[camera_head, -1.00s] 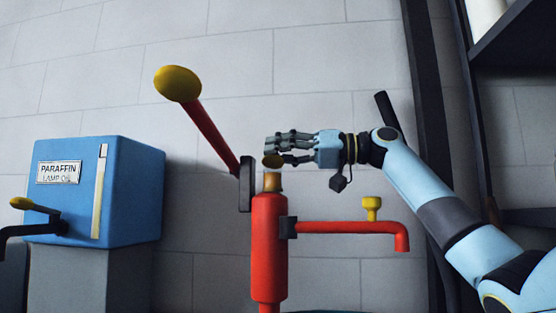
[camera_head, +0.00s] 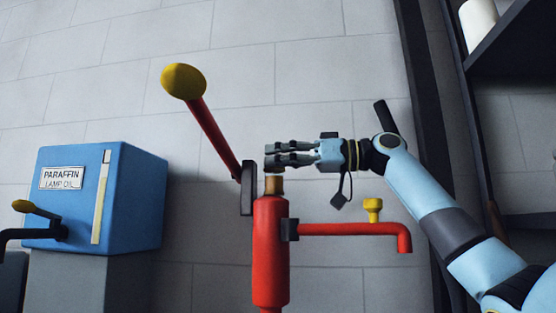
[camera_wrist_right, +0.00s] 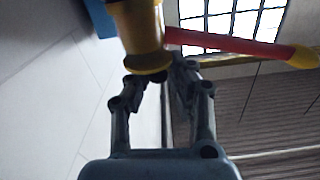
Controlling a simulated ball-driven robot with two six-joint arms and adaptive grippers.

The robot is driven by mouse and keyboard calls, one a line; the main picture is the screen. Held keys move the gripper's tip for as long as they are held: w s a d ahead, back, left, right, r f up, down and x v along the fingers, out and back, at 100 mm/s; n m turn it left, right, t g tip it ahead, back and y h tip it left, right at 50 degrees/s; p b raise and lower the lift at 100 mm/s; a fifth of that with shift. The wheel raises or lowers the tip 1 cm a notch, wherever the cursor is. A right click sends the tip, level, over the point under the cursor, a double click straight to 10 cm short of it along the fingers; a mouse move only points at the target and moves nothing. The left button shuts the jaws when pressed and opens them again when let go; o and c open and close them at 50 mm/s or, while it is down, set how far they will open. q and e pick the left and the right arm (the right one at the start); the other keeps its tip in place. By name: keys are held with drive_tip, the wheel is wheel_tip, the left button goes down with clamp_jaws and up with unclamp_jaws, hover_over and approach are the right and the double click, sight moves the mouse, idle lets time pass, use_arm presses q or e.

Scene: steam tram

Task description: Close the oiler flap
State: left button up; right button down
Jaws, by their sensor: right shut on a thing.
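A red pump-like oiler (camera_head: 270,245) with a brass neck (camera_head: 273,186) stands upright at the centre of the head view. My right gripper (camera_head: 274,157) reaches in from the right at the top of this neck, its fingers close together. In the right wrist view the brass neck (camera_wrist_right: 138,22) ends in a yellow disc, which looks like the oiler flap (camera_wrist_right: 147,64). The right fingertips (camera_wrist_right: 160,76) are at the edge of this disc. In the head view the fingers hide the flap. My left gripper is not in view.
A red lever with a yellow knob (camera_head: 183,81) rises up left of the neck, close to my right fingers. A red spout (camera_head: 350,229) with a yellow tap (camera_head: 373,208) extends right. A blue paraffin box (camera_head: 130,200) stands at left. Dark shelving (camera_head: 515,55) is at right.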

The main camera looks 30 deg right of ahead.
drive_tip(key=shift+w+d+r, duration=0.1)
drive_tip(key=shift+d, duration=0.05)
drive_tip(key=c, duration=1.6)
unclamp_jaws()
drive_tip(key=o, duration=0.4)
drive_tip(key=shift+w+d, duration=0.1)
drive_tip(key=shift+d, duration=0.1)
drive_tip(key=shift+c, duration=0.2)
drive_tip(key=shift+a, duration=0.15)
wheel_tip(320, 180, up, 10)
